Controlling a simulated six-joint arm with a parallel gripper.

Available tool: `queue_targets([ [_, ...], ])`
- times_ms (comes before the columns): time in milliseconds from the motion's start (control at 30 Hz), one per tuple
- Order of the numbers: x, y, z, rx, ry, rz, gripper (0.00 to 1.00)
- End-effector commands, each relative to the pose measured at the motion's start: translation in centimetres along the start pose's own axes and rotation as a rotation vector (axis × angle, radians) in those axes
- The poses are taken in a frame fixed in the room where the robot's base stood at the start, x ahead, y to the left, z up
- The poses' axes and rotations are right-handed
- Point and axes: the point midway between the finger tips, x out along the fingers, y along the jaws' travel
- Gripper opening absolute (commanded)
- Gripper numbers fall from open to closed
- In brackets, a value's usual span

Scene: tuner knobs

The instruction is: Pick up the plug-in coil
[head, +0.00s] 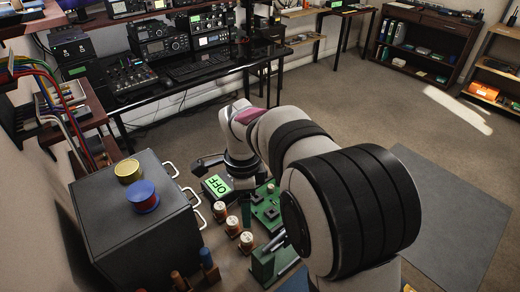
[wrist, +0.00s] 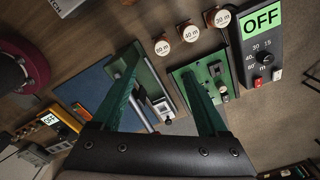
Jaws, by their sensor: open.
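Three plug-in coils with pale round tops and copper-coloured bodies stand in a row on the bench. In the wrist view the 80 m coil (wrist: 219,17) is at the top, the 40 m coil (wrist: 188,32) is in the middle, and a third coil (wrist: 162,47), its label hard to read, is lowest. In the head view the row shows as a far coil (head: 220,210), a middle coil (head: 232,226) and a near coil (head: 246,241). My gripper (wrist: 158,62) is open and empty, its green fingers over the bench beside the row. My arm hides the fingers in the head view.
A dark tuner box with a green OFF display (wrist: 262,20) stands beside the coils. Green boards (wrist: 208,82) lie under the fingers. A large dark cabinet (head: 125,215) with handles, bearing gold and blue spools, stands left of the coils.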

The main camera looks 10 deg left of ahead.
Motion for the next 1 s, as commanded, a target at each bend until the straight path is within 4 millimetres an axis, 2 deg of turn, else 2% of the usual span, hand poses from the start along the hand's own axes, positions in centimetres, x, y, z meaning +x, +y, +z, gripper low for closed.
queue_targets([
  [167, 1.0, -0.5, 0.4, 0.025, 0.003, 0.0, 0.77],
  [400, 7.6, -0.4, 0.3, 0.025, 0.003, 0.004, 0.77],
  [500, 9.7, -0.4, 0.3, 0.024, 0.003, 0.002, 0.77],
  [667, 11.8, -0.4, 0.3, 0.025, 0.002, 0.002, 0.77],
  [800, 14.7, -0.4, 0.3, 0.026, 0.002, 0.003, 0.77],
  [900, 15.9, -0.4, 0.3, 0.024, 0.002, 0.0, 0.77],
  [1000, 16.2, -0.4, 0.3, 0.024, 0.002, -0.001, 0.77],
])
